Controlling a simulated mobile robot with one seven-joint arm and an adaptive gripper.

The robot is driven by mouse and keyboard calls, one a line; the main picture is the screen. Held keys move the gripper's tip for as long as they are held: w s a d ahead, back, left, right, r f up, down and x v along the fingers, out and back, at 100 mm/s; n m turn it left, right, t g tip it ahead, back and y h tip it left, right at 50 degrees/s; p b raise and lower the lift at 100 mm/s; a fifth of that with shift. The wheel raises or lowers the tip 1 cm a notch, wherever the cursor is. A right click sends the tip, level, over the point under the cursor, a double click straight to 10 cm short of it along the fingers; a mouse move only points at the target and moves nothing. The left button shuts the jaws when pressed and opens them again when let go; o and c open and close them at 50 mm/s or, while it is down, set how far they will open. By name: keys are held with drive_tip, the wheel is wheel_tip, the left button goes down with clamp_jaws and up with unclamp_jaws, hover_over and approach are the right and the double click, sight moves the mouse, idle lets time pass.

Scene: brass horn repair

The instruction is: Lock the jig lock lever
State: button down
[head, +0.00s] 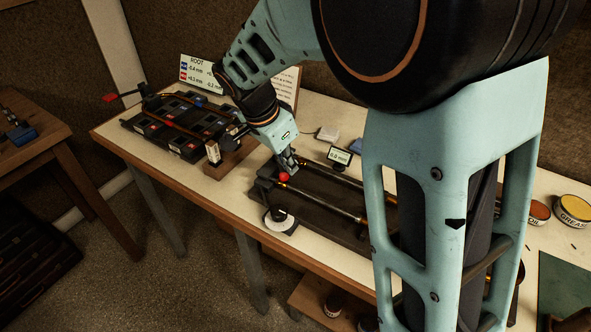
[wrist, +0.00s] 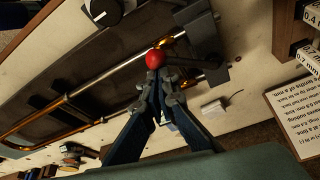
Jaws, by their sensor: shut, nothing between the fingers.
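A red ball knob (head: 284,177), seemingly the end of the jig lock lever, is at the left end of the dark jig (head: 335,225). Long metal tubes lie along this jig. My gripper (head: 287,167) is right above the red knob. In the wrist view the shut fingertips (wrist: 157,78) are at the edge of the red knob (wrist: 155,58), with the knob beyond them and not between them. I cannot tell if they touch it. The jig (wrist: 75,75) also shows in the wrist view.
A round white dial with a black knob (head: 279,222) stands at the jig's front left. A small display (head: 339,155) stands behind the jig. A black rack (head: 180,125) with a red-tipped handle is at the left. A grease tin (head: 573,210) is at the right.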

drive_tip(key=a+m, duration=0.2)
drive_tip(key=m, duration=0.1)
drive_tip(key=a+m+g, duration=0.1)
drive_tip(key=shift+s+a+m+h+b, duration=0.1)
drive_tip(key=shift+s+m+h+b, duration=0.2)
drive_tip(key=shift+s+h+b, duration=0.1)
drive_tip(key=a+m, duration=0.1)
drive_tip(key=a+m+g+p, duration=0.1)
drive_tip(key=a+m, duration=0.1)
drive_tip(key=shift+w+m+g, duration=0.3)
drive_tip(key=shift+w, duration=0.05)
drive_tip(key=shift+a, duration=0.1)
drive_tip(key=shift+w, duration=0.1)
